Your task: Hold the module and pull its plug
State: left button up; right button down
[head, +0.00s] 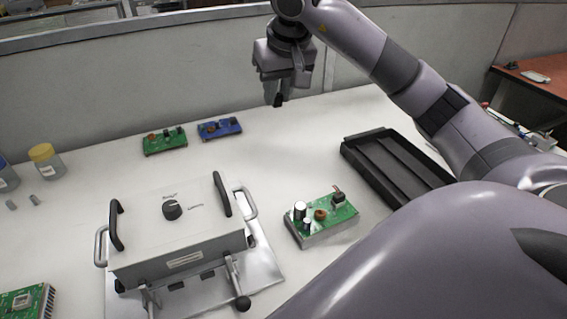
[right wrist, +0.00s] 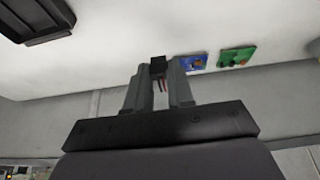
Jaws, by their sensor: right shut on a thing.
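The module is most likely the green circuit board (head: 320,218) on a grey base, right of the white machine on the table. It carries white capacitors, a copper coil and a black connector (head: 338,197) with a reddish wire at its far edge. My right gripper (head: 279,97) is high above the back of the table, well apart from the module. In the right wrist view it is shut on a small black plug (right wrist: 158,62), with thin red and dark wires trailing between the fingers. My left gripper is not in view.
A white machine (head: 170,235) with black handles stands front left. Green (head: 165,141) and blue (head: 220,128) boards lie at the back. A black tray (head: 395,170) sits right. A yellow-lidded jar (head: 45,162) stands left. A grey partition (head: 150,75) closes the back.

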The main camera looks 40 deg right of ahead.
notch_tip(320, 180, down, 15)
jog(key=shift+s+f+b, duration=0.1)
jog(key=shift+s+b, duration=0.05)
jog(key=shift+b, duration=0.6)
jog(key=shift+f, duration=2.15)
jog(key=shift+f, duration=0.15)
jog(key=c, duration=1)
grip_release()
